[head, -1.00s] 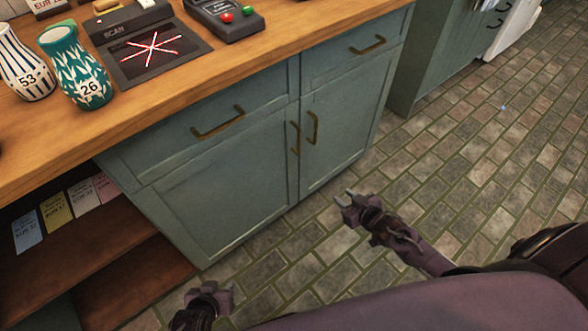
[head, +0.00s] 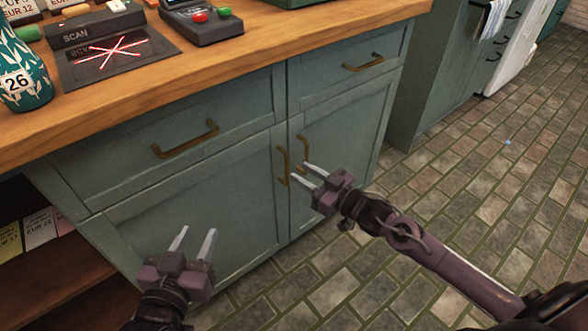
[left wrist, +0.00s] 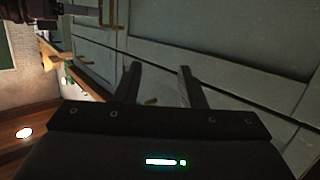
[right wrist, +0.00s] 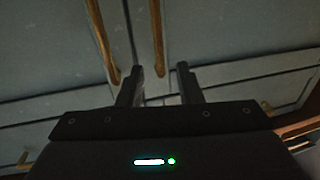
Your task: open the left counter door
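The left counter door (head: 190,205) is a closed blue-green panel below a drawer. Its upright brass handle (head: 283,165) stands at its right edge, beside the right door's handle (head: 304,150). My right gripper (head: 301,171) is open and empty, with its fingertips close to the two handles. In the right wrist view both brass bars show ahead, one (right wrist: 157,35) lined up between the open fingers (right wrist: 160,69) and the other (right wrist: 103,45) to their left. No contact is clear. My left gripper (head: 196,234) is open and empty in front of the left door's lower part.
The right counter door (head: 335,150) is closed. Drawers with brass handles (head: 185,140) sit above the doors. The wooden counter top (head: 220,70) carries a scan pad (head: 115,55), a card terminal (head: 200,20) and a vase (head: 20,75). Open shelves are at left; brick floor (head: 440,215) is clear at right.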

